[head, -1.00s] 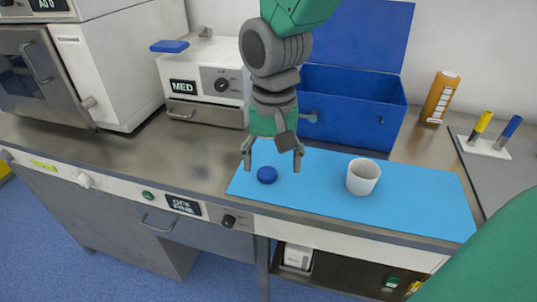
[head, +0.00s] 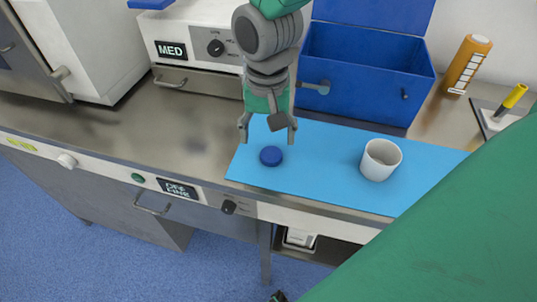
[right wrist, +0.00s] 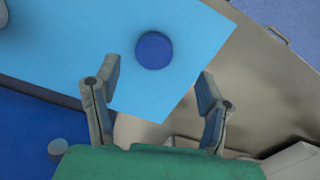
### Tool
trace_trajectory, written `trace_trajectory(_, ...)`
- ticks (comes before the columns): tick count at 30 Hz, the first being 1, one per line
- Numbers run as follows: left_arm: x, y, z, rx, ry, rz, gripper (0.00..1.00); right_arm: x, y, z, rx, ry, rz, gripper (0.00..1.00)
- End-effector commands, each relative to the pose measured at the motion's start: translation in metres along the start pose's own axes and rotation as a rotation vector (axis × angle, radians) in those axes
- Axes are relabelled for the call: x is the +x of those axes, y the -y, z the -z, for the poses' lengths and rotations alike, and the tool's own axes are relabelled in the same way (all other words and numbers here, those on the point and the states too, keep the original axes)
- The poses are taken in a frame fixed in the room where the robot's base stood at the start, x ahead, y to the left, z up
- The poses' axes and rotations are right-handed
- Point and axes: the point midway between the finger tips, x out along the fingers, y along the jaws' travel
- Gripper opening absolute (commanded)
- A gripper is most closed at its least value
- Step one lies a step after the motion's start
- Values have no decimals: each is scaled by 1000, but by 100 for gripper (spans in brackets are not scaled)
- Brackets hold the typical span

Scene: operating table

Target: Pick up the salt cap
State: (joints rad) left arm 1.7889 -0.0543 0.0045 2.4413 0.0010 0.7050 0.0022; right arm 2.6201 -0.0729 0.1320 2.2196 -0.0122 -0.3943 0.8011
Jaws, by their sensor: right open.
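The salt cap, a round dark blue cap (head: 271,156), lies flat on the light blue mat (head: 330,180) near its left end. It also shows in the right wrist view (right wrist: 154,50), upper middle. My right gripper (head: 268,130) hangs above the mat, just behind the cap in the head view, fingers pointing down. Its fingers are spread apart with nothing between them. In the right wrist view the open fingers (right wrist: 158,75) stand on either side, with the cap beyond the tips and apart from them. My left gripper is not in view.
A white cup (head: 380,160) stands on the mat right of the cap. An open blue box (head: 365,85) and a white MED device (head: 192,45) stand behind. An orange bottle (head: 466,65) is at back right. The steel counter (head: 150,125) left of the mat is clear.

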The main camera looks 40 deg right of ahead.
Motion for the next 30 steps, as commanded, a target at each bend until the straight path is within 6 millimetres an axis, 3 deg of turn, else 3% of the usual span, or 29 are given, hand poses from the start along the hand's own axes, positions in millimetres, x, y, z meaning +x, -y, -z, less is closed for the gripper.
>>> trace_trajectory(5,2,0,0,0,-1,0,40,13,-3,0,1,3,1,65)
trace_trajectory(13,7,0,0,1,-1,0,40,52,-4,0,0,2,-1,65)
trace_trajectory(22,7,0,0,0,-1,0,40,56,-3,0,0,-2,0,65)
trace_trajectory(26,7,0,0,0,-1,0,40,56,-3,0,0,-1,1,34)
trace_trajectory(30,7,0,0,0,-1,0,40,56,-3,0,0,-1,1,31)
